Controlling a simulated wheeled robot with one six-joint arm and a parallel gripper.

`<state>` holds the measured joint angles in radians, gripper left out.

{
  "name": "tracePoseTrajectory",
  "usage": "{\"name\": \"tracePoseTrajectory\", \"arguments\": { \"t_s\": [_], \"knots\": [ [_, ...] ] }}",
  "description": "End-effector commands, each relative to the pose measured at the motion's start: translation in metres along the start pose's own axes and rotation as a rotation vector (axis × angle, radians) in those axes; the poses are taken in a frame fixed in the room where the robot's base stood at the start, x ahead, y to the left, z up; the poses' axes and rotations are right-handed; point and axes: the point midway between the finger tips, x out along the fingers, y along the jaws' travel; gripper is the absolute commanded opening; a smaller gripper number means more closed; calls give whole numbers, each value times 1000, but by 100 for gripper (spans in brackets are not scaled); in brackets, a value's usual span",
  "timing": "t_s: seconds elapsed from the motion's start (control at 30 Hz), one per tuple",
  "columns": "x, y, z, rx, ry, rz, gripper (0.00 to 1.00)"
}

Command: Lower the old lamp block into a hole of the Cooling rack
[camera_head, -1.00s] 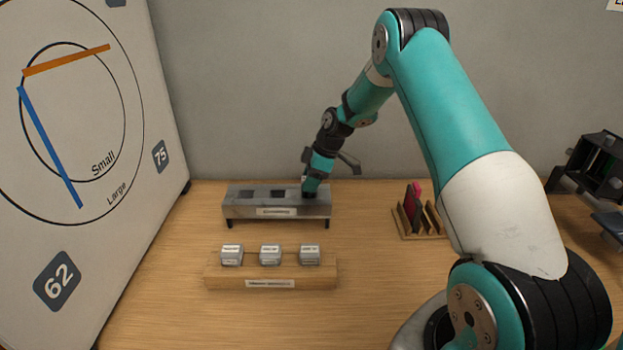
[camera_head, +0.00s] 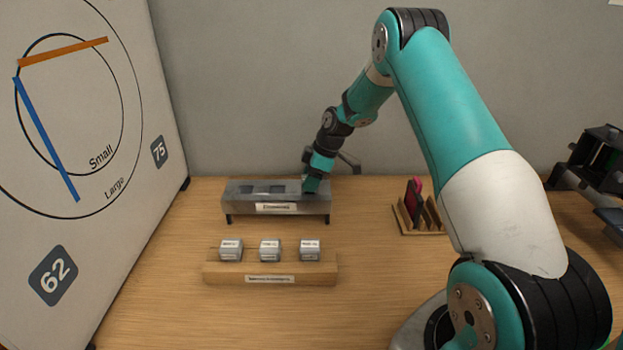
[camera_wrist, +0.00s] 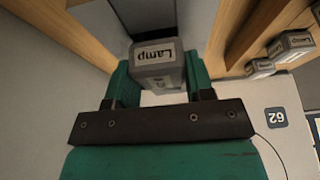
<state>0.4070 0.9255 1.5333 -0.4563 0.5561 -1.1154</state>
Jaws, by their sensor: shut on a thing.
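The old lamp block (camera_wrist: 156,58) is grey with a white "Lamp" label and sits between the green fingers of my gripper (camera_wrist: 155,85) in the wrist view. My gripper is shut on it. In the head view my gripper (camera_head: 311,186) is at the right end of the grey Cooling rack (camera_head: 240,206), right at its top. The rack shows two dark square holes to the left of my gripper. The block itself is hidden in the head view, so I cannot tell how deep it sits relative to the right-hand hole.
A wooden holder (camera_head: 220,271) with three grey labelled blocks (camera_head: 270,250) stands in front of the rack. A small wooden stand (camera_head: 418,228) with a red item is to the right. A large white dial board (camera_head: 110,230) stands at left. Bare table lies between.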

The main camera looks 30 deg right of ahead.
Motion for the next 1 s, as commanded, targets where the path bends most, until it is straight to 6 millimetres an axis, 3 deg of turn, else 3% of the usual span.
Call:
{"name": "tracePoseTrajectory", "arguments": {
  "t_s": [0.23,0.27,0.37,0.57,0.67,1.0],
  "knots": [
    [0,0,0,0,0,0,30],
    [0,0,0,0,0,0,53],
    [0,0,0,0,0,0,76],
    [0,0,0,0,0,0,78],
    [0,0,0,0,0,0,99],
    [-3,0,-1,0,0,0,100]
  ]
}}
